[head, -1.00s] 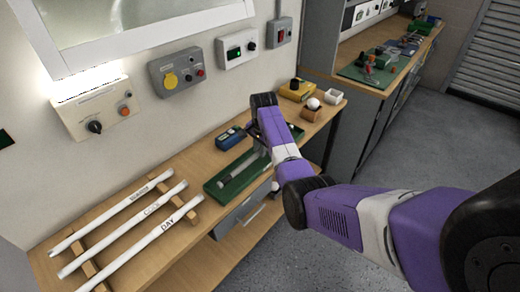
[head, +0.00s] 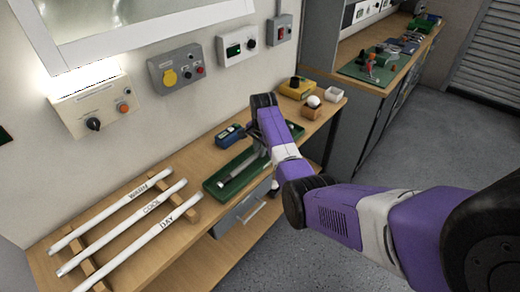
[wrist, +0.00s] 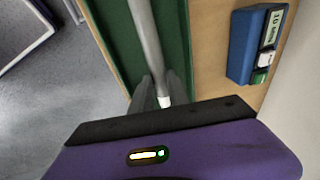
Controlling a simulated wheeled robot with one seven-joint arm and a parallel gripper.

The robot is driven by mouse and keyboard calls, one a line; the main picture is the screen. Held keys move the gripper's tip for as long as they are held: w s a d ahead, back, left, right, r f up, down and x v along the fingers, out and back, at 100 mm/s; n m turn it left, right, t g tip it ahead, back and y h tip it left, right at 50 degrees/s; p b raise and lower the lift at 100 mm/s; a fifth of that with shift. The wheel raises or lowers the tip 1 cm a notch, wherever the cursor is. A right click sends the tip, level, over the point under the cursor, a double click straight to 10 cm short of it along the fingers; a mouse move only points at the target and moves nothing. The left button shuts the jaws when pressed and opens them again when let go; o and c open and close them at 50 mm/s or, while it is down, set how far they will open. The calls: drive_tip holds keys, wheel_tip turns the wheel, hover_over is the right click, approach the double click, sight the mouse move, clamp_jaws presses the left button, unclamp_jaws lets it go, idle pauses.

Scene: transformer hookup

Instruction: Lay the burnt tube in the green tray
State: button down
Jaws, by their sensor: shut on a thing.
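The burnt tube (wrist: 146,45) is a grey tube with a pale end cap. It runs lengthwise over the green tray (wrist: 177,35) in the wrist view. My gripper (wrist: 162,92) is shut on the tube near its capped end, with one finger on each side. In the head view the tube (head: 238,176) shows within the outline of the long green tray (head: 212,188), in line with it. My arm hides the tray's middle and the fingertips there. I cannot tell whether the tube touches the tray floor.
A blue meter (head: 229,137) stands behind the tray, close to my gripper in the wrist view (wrist: 258,45). Three white labelled tubes (head: 150,207) lie on a wooden rack at left. A yellow box (head: 297,88) and small boxes stand at the right end.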

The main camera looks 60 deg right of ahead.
drive_tip(key=shift+f, duration=0.35)
drive_tip(key=c, duration=1.2)
unclamp_jaws()
drive_tip(key=v, duration=0.7)
drive_tip(key=shift+a+r+b, duration=0.1)
drive_tip(key=shift+r+b, duration=0.2)
drive_tip(key=shift+r, duration=0.1)
